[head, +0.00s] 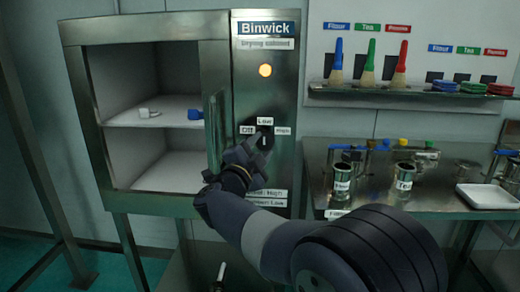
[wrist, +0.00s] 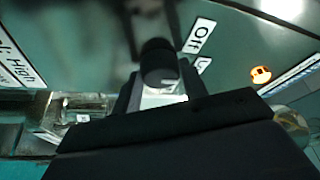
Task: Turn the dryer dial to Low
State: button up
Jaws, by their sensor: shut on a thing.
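The dryer dial (head: 264,140) is a dark knob on the drying cabinet's front panel, with labels Off at its left, Low (head: 265,121) above and High at its right. A light mark on the dial stands roughly upright, towards Low, though it is small. My gripper (head: 248,153) reaches the dial from below left and is shut on it. In the wrist view the dark dial (wrist: 158,62) is between my fingers, close to the Off label (wrist: 199,36). The fingertips are partly hidden and blurred.
Small items lie on the cabinet shelf (head: 165,117). An orange lamp (head: 265,70) glows above the dial. At the right, a steel bench (head: 440,196) holds metal cups and a white tray (head: 488,196), below a brush shelf (head: 420,96).

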dwell(0.4)
jog(key=o, duration=1)
jog(key=v, duration=1.1)
jog(key=shift+w, duration=0.1)
jog(key=x, duration=1.1)
